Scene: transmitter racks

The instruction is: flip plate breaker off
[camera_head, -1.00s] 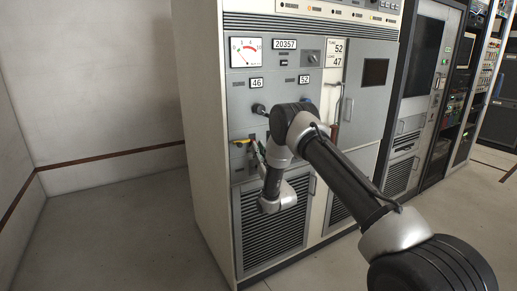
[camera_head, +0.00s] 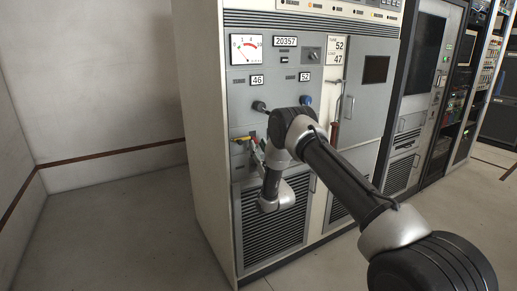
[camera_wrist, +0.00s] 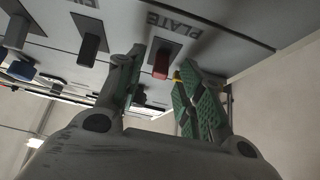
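The plate breaker is a red lever (camera_wrist: 161,63) on a dark mount under the label "PLATE" (camera_wrist: 172,22), which reads upside down in the wrist view. My gripper (camera_wrist: 164,60) is open, with its green-padded fingers on either side of the red lever. The fingertips reach up to the panel; I cannot tell whether either touches the lever. In the head view my gripper (camera_head: 257,153) is at the lower control panel of the grey cabinet, where my arm hides much of the breaker row. A small yellow part (camera_wrist: 177,76) shows beside the right finger.
A black lever (camera_wrist: 90,48) is next to the left finger, with a blue one (camera_wrist: 22,70) farther left. Above the breakers in the head view are a dial meter (camera_head: 246,48) and knobs (camera_head: 259,106). A red-handled rod (camera_head: 335,130) hangs to the right. The floor at left is clear.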

